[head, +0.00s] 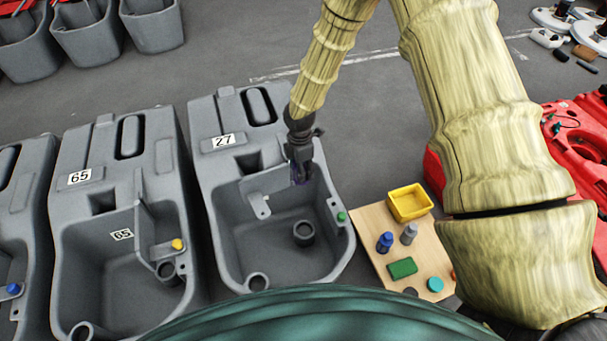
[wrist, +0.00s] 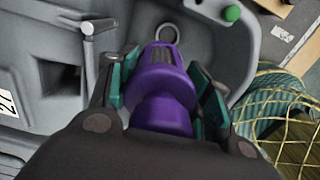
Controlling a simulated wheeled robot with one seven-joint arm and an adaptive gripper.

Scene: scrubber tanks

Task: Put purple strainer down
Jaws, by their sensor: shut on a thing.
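The purple strainer (wrist: 160,90) is between the fingers of my gripper (wrist: 168,85) in the wrist view. My gripper is shut on it. In the head view my gripper (head: 301,172) hangs over the back right part of the grey tank numbered 27 (head: 230,205), and only a little of the strainer's purple shows below the fingers. A round collar (head: 304,233) stands on the tank floor. In the wrist view this ring (wrist: 167,35) shows just beyond the strainer's far end. I cannot tell whether the strainer touches the tank.
A tank marked 65 (head: 75,215) stands on the left. A wooden board (head: 372,232) on the right holds a yellow bin (head: 409,203), a blue bottle (head: 385,242), a grey bottle (head: 409,234) and a green sponge (head: 403,268). A green knob (head: 341,216) is on the tank's right wall.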

